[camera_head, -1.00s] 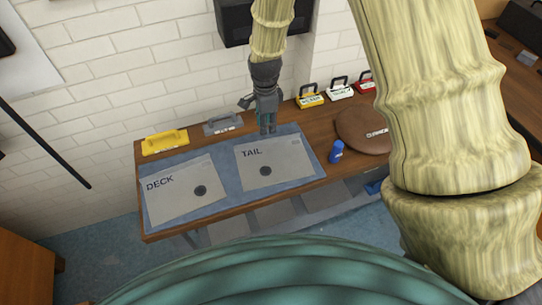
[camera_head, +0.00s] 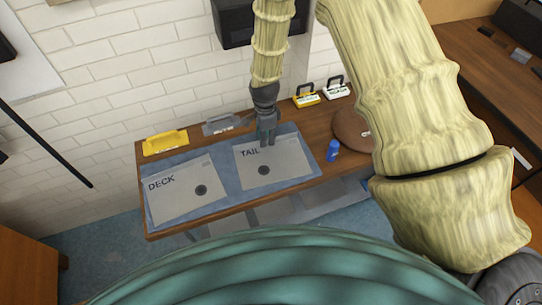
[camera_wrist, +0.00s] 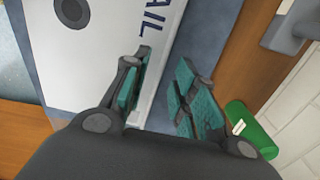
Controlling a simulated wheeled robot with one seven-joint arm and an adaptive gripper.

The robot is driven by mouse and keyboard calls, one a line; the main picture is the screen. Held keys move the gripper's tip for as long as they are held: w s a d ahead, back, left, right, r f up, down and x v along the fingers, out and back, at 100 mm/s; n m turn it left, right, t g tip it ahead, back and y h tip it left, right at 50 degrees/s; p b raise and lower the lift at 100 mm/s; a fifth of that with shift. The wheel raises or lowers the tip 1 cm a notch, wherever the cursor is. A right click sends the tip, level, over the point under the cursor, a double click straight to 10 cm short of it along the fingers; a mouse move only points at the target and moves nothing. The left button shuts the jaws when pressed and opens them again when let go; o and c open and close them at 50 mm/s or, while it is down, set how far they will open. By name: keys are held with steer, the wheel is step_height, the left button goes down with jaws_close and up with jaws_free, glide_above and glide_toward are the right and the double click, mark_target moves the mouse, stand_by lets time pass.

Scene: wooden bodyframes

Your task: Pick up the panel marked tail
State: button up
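The panel marked TAIL (camera_head: 285,173) is a flat pale grey sheet with a dark round knob (camera_head: 264,170), lying on a blue mat (camera_head: 228,187) on the wooden table. My gripper (camera_head: 267,142) is over the panel's back edge, by the TAIL lettering. In the wrist view the panel (camera_wrist: 110,60) fills the upper left, with its knob (camera_wrist: 72,12) at the top. My gripper (camera_wrist: 160,95) shows two teal-padded fingers apart, with nothing between them. Height above the panel is hard to judge.
The panel marked DECK (camera_head: 190,205) lies to the left on the same mat. A yellow holder (camera_head: 165,142) and a grey holder (camera_head: 221,124) stand behind. A blue bottle (camera_head: 332,151) and a brown round object (camera_head: 350,126) are to the right. A green cylinder (camera_wrist: 250,128) shows in the wrist view.

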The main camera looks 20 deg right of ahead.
steer(key=shift+f, duration=0.75)
jaws_close()
steer(key=shift+r, duration=0.1)
